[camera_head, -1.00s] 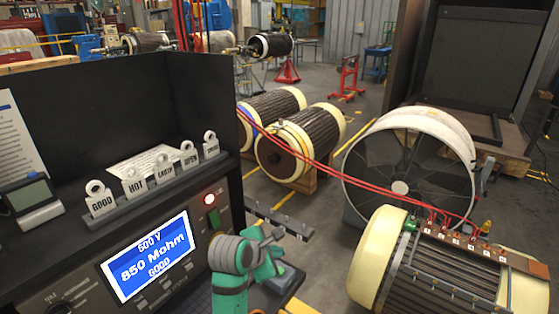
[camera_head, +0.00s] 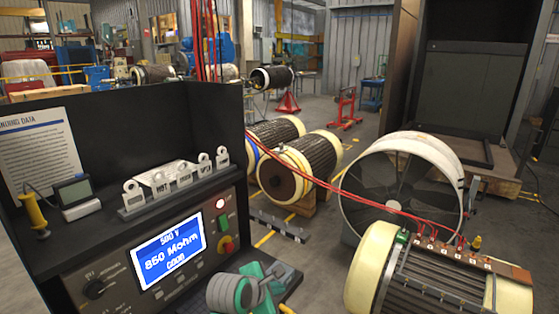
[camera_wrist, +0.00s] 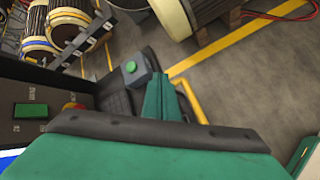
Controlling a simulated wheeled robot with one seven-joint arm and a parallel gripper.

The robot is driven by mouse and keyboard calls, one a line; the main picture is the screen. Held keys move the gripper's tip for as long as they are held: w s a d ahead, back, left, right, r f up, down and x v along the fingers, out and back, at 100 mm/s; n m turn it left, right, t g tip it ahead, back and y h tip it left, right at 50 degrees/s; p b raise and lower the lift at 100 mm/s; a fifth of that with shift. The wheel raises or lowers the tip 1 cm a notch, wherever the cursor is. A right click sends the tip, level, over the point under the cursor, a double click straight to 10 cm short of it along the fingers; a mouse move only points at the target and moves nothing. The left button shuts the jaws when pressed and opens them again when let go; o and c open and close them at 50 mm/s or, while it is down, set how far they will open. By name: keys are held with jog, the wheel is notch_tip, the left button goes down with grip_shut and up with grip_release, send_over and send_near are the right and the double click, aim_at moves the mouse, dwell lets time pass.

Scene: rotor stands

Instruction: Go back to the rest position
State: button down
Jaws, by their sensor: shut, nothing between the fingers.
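My gripper (camera_head: 270,284) shows low in the head view, in front of the tester's lower right corner. Its teal and grey parts are partly cut off by the bottom edge. In the wrist view, my gripper (camera_wrist: 168,92) points towards the floor and appears shut, with nothing seen held in it. The black tester (camera_head: 105,265) stands at the left, its lit screen (camera_head: 168,253) reading 850 Mohm and GOOD. A row of grey tags (camera_head: 176,178) sits in a holder on its shelf.
A yellow-handled probe (camera_head: 34,212) and a small meter (camera_head: 75,195) are on the shelf. A wound rotor (camera_head: 430,285) with red leads lies at the right. A round fan housing (camera_head: 405,185) is behind it. A green-buttoned box (camera_wrist: 131,67) is close to my gripper.

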jog(key=s+d+f+m+t, duration=0.1)
jog(key=s+d+f+m, duration=0.15)
jog(key=f, duration=0.45)
jog(key=s+d+f+m+t, duration=0.1)
jog(key=s+d+f+t, duration=0.15)
jog(key=f, duration=0.35)
jog(key=s+f+m+y, duration=0.25)
jog(key=s+f, duration=0.45)
jog(key=s, duration=0.6)
jog(key=s+a+m+t+y, duration=0.25)
jog(key=s+m, duration=0.45)
jog(key=s, duration=0.9)
jog(key=s+a+r+m, duration=0.1)
jog(key=s+r+m, duration=0.3)
jog(key=s, duration=0.2)
jog(key=s+a+r+m+t, duration=0.1)
jog(key=s+r+m, duration=0.2)
jog(key=s, duration=0.3)
jog(key=shift+s+r+m, duration=0.2)
jog(key=shift+r+m, duration=0.2)
